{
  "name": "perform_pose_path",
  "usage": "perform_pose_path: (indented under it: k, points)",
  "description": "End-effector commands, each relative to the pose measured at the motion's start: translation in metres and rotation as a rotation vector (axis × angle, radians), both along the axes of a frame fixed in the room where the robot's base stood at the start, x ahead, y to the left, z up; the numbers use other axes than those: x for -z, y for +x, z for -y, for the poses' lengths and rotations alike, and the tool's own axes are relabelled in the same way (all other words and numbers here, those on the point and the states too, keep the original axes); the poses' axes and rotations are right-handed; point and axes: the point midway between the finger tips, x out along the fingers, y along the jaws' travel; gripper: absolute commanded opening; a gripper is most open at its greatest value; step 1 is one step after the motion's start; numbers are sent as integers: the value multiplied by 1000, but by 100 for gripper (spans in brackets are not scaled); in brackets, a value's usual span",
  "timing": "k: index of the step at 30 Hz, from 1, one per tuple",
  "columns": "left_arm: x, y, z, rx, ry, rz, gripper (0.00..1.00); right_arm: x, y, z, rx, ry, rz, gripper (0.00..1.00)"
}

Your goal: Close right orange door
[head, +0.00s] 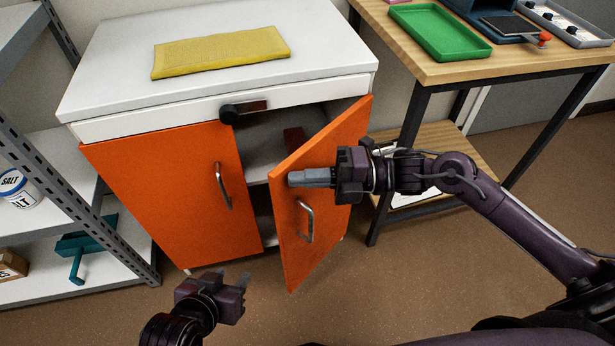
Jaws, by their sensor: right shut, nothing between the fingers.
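The right orange door (335,165) of the cabinet stands partly open, swung out toward me, with a metal handle (307,221) on its front. The left orange door (175,192) looks shut. My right gripper (292,179) is shut and empty, with its fingers in front of the right door's outer face, above the handle. I cannot tell whether the fingers touch the door. My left gripper (246,280) is low, in front of the cabinet and apart from both doors. Its fingertips are small here, so its opening is unclear.
A yellow cloth (222,52) lies on the white cabinet top (120,75). A dark knob (230,113) sits at the drawer front. A wooden table (460,70) with a green tray (440,32) stands at right, a metal shelf (75,190) at left. Floor before the cabinet is clear.

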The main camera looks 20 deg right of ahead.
Motion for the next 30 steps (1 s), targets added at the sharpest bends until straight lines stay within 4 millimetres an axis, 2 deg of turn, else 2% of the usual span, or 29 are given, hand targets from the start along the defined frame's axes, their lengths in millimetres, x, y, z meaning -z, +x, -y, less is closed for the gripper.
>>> perform_pose_path:
  k: [5,13,21,30]
  points:
    - [2,-2,-1,1,8,-16,40,-1,16,-13,74,5,1,0]
    - [4,-2,0,0,2,-8,40,-1,60,-39,271,6,0,0]
    - [-26,23,6,-12,-59,144,40,-1,108,-54,463,5,0,0]
    - [-49,39,9,-21,-103,256,40,0,140,-59,590,2,0,0]
